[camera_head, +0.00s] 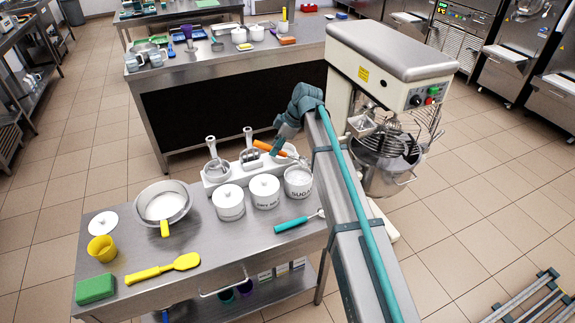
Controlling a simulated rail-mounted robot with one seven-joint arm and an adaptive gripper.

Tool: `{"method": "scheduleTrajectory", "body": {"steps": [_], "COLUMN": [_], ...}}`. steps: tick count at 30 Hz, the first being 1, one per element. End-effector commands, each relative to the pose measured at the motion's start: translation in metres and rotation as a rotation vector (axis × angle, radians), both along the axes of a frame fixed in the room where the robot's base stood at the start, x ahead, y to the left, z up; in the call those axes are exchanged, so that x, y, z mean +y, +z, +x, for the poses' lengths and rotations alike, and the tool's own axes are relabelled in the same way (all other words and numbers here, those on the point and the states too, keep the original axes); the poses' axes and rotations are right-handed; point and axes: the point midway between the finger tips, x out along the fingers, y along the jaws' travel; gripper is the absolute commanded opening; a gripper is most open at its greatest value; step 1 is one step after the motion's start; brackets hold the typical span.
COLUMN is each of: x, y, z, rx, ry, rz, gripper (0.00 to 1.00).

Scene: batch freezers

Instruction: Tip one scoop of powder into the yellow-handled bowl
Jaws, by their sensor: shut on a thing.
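The yellow-handled bowl (186,213) is a metal pan on the left half of the near steel table, its yellow handle towards the front. Its inside looks pale; I cannot tell what it holds. My gripper (277,147) is at the table's back right, shut on an orange-handled scoop (263,146). The scoop is above and behind the open white canister (298,191), which is labelled SUGAR and has pale powder inside. The scoop's head is small and partly hidden, so I cannot tell whether it carries powder. Two lidded white canisters (229,209) (265,196) stand left of the open one.
A white rack (214,179) with metal tools stands behind the canisters. A teal-handled tool (291,225), yellow spatula (162,269), green sponge (95,289), yellow cup (102,249) and white lid (103,222) lie around the table. A large mixer (390,60) stands right.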

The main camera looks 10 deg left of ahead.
Motion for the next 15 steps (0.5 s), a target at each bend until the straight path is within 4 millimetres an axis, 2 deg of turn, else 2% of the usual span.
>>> {"method": "scheduleTrajectory", "body": {"steps": [1,3,9,15], "x": [0.0075,0.0148,0.0153,0.0161], "y": [0.0036,0.0082,0.0077,0.0015], "z": [0.0103,0.016,0.0145,0.0147], "rx": [0.001,0.003,0.006,0.005], "ry": [-0.008,-0.028,-0.046,-0.045], "rz": [0.019,0.058,0.135,0.141], "gripper": [0.0,0.0,0.0,0.0]}}
